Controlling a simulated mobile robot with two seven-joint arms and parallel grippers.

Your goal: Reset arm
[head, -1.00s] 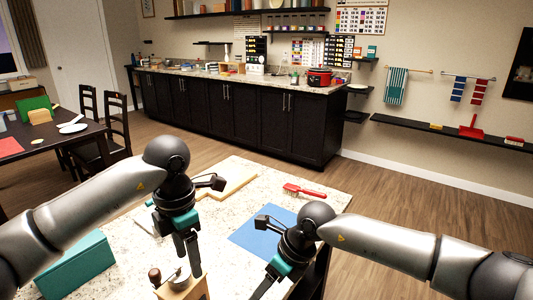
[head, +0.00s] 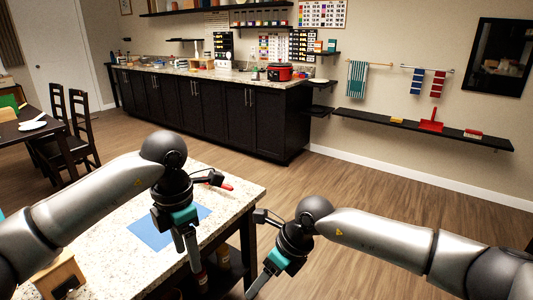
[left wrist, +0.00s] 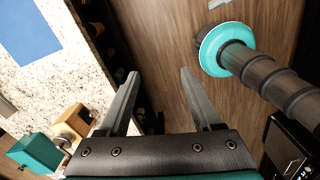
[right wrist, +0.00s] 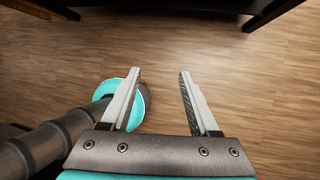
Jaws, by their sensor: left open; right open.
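My left gripper (head: 192,260) hangs in front of the right side of the speckled island counter (head: 120,225) in the head view. In the left wrist view its two fingers (left wrist: 160,95) are apart with nothing between them, past the counter's edge and above the wood floor. My right gripper (head: 262,278) is right of the counter, over open floor. In the right wrist view its fingers (right wrist: 160,95) are also apart and empty. Neither gripper touches an object.
A blue mat (head: 150,230) lies on the counter, and a red brush (head: 227,187) shows partly behind my left arm. A wooden box-like item (head: 62,272) stands at the counter's near left. Dark cabinets (head: 200,110) line the back wall. The floor (head: 390,200) on the right is clear.

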